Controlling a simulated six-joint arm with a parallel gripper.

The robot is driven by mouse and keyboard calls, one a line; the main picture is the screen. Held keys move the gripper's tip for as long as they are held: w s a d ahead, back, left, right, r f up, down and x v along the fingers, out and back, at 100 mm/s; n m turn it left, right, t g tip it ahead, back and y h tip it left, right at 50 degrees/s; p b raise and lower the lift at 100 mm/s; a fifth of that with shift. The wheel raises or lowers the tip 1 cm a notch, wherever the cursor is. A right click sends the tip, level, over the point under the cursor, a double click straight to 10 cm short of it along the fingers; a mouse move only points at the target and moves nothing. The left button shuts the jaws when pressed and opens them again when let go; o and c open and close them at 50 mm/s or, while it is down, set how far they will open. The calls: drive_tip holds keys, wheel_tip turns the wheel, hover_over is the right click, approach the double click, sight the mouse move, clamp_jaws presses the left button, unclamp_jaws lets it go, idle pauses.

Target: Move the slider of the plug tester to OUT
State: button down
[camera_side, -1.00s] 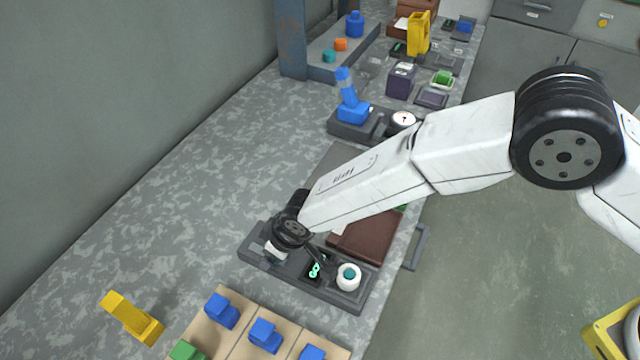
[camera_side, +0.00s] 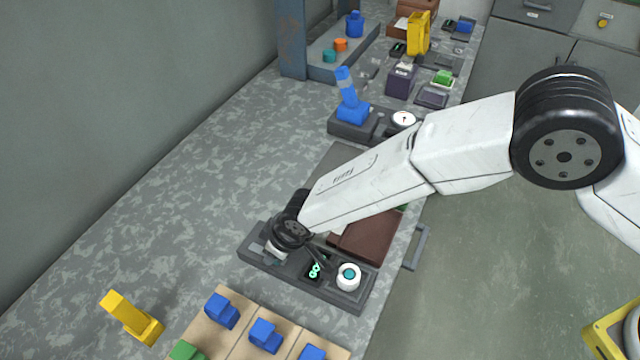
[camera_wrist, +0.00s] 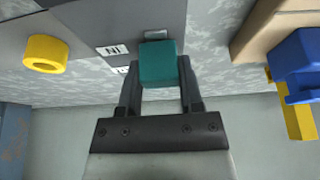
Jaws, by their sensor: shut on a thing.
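The plug tester (camera_side: 340,295) is a long dark grey box near the bench's front edge. It has a small display with green characters (camera_side: 314,270) and a white round part with a teal centre (camera_side: 348,276). In the wrist view, my gripper (camera_wrist: 160,82) is shut on a teal block (camera_wrist: 158,63), which looks like the slider's knob. A white label (camera_wrist: 111,50) beside it reads IN, upside down in this view. A second label (camera_wrist: 122,70) is mostly hidden. In the side view, my wrist covers the tester's left end and hides the slider and fingertips.
A yellow ring (camera_wrist: 45,53) stands on the grey panel in the wrist view. Blue blocks on tan boards (camera_side: 265,335) and a yellow stand (camera_side: 132,318) are in front of the tester. A brown box (camera_side: 362,238) lies close behind it. The bench to the left is clear.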

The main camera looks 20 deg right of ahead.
sight(251, 246)
idle(0.9)
drive_tip(key=shift+w+a+f, duration=0.1)
drive_tip(key=shift+w+a, duration=1.6)
drive_tip(key=shift+a, duration=0.05)
drive_tip(key=shift+c, duration=1.2)
unclamp_jaws()
drive_tip(key=shift+r, duration=0.2)
drive_tip(key=v, duration=0.7)
drive_tip(key=shift+r, duration=0.25)
drive_tip(key=shift+d, duration=0.2)
